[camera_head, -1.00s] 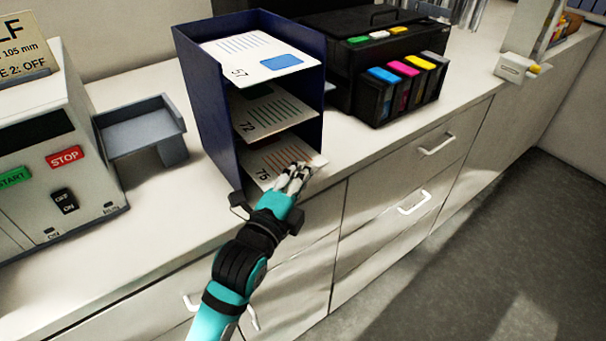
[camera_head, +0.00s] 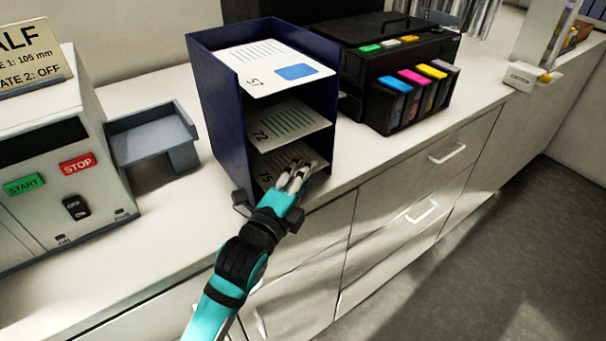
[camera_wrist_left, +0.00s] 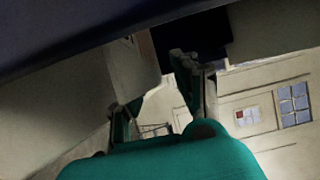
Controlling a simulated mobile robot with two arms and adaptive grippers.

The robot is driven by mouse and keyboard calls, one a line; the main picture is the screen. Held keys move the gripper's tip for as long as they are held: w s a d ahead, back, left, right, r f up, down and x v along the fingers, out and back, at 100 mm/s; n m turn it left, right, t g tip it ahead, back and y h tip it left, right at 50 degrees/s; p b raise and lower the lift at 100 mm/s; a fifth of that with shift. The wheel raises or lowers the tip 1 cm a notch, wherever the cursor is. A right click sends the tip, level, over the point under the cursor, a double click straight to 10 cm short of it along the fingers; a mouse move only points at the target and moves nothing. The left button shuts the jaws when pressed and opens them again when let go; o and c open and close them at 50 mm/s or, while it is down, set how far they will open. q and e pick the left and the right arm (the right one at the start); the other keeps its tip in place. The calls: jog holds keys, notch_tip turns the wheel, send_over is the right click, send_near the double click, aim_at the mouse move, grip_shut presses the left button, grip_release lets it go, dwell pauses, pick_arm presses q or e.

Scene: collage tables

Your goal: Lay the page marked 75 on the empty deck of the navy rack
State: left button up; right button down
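The navy rack (camera_head: 223,122) stands on the counter with three decks. A page marked 57 (camera_head: 262,58) lies on the top deck and a page marked 72 (camera_head: 283,123) on the middle one. The page marked 75 (camera_head: 271,166) lies in the bottom deck, partly hidden by my fingers. My left gripper (camera_head: 293,176) is at the front of that deck, over the page's front part. In the left wrist view its two fingers (camera_wrist_left: 160,98) stand apart, with no page clearly between them. The rack's dark underside fills the upper left there. My right gripper is not in view.
A grey machine with START and STOP buttons (camera_head: 77,164) and a small grey tray (camera_head: 150,140) stand left of the rack. A black printer with colour cartridges (camera_head: 400,85) stands close on its right. The counter's front edge runs just below the rack, above drawers (camera_head: 395,215).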

pick_arm(q)
jog(key=shift+s+a, duration=0.1)
jog(key=shift+s, duration=0.1)
jog(key=v, duration=1.1)
jog(key=shift+s, duration=0.3)
jog(key=shift+a+f, duration=0.1)
jog(key=shift+a, duration=0.05)
